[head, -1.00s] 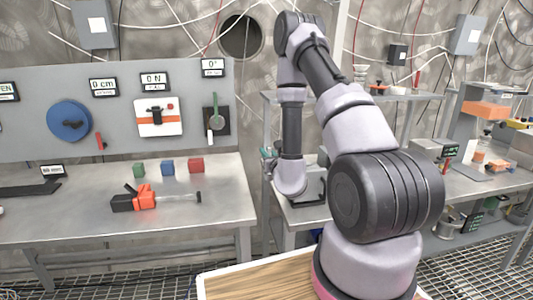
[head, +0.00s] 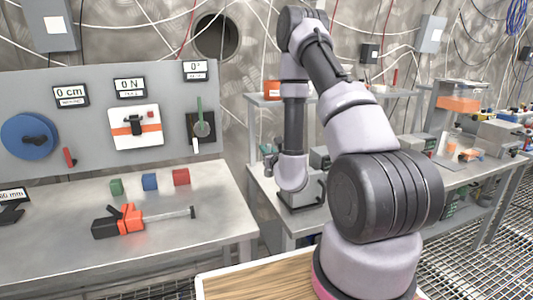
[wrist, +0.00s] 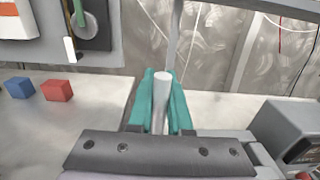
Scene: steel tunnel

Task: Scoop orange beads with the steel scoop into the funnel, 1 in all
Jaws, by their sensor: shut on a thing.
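My gripper (wrist: 161,108) has teal fingers, which are shut on a slim grey metal handle, apparently the steel scoop (wrist: 161,90). The handle rises between the fingertips in the wrist view; I cannot make out the scoop's bowl. In the head view a bit of my gripper (head: 268,160) shows beside the arm's lower end, over the far bench. An orange mass (head: 459,103) shows in a clear-looking box at the right; I cannot tell whether it is the beads. I cannot make out the funnel; my arm hides part of the far shelf.
A steel bench (head: 200,240) at the left carries green (head: 116,187), blue (head: 150,182) and red (head: 181,177) cubes and an orange-black tool (head: 130,221). A grey panel (head: 90,90) stands behind it. The right bench (head: 470,170) is crowded with devices. Grating floor (head: 450,260) lies in front.

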